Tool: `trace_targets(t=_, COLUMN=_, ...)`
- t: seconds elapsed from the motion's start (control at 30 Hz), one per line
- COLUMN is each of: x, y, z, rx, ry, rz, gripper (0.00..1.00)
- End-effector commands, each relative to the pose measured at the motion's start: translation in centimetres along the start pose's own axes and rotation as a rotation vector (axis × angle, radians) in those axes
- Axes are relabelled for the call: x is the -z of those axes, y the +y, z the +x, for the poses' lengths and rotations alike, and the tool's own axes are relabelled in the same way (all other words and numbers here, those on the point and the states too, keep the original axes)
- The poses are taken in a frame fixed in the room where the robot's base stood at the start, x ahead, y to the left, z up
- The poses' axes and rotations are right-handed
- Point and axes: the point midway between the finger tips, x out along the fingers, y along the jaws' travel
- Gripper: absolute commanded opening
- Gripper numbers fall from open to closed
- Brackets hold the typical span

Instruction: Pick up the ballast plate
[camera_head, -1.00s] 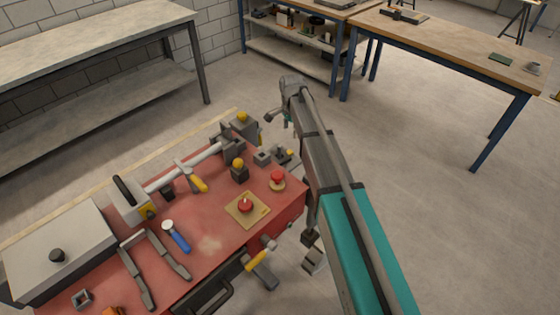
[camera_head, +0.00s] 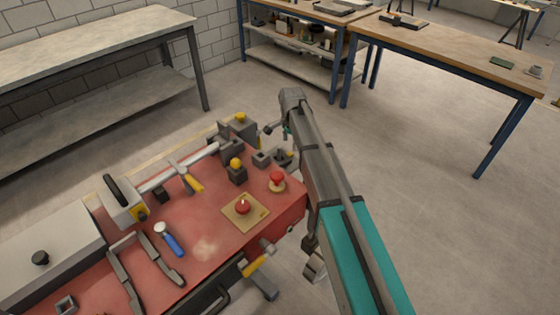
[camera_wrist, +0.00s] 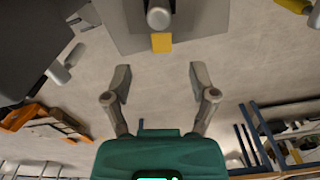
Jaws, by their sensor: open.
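A flat tan square plate (camera_head: 238,222) with a red knob lies on the red bench top (camera_head: 205,215), near its front right corner. It may be the ballast plate; I cannot tell for sure. My gripper shows in the wrist view (camera_wrist: 160,82) with its two fingers wide apart and nothing between them. In the head view my arm reaches past the bench's right end, and the fingers are mostly hidden. Ahead of the fingers in the wrist view are a grey slab (camera_wrist: 205,18), a round grey post and a yellow block (camera_wrist: 161,42).
Near the tan plate stand a red button (camera_head: 277,178) and a yellow-topped block (camera_head: 237,172). A blue-handled tool (camera_head: 170,240), a hammer (camera_head: 187,178) and a grey lidded box (camera_head: 75,240) lie further left. A wooden workbench (camera_head: 450,40) stands at right; the floor between is clear.

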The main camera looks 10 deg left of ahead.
Motion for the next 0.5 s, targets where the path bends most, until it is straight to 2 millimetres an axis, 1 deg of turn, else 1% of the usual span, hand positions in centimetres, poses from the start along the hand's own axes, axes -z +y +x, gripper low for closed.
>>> trace_targets(t=0.27, x=0.0, y=0.0, z=0.1, rx=0.0, ry=0.0, rz=0.0, gripper=0.74)
trace_targets(t=0.5, x=-0.1, y=-0.1, z=1.4, rx=0.0, ry=0.0, rz=0.0, gripper=0.74)
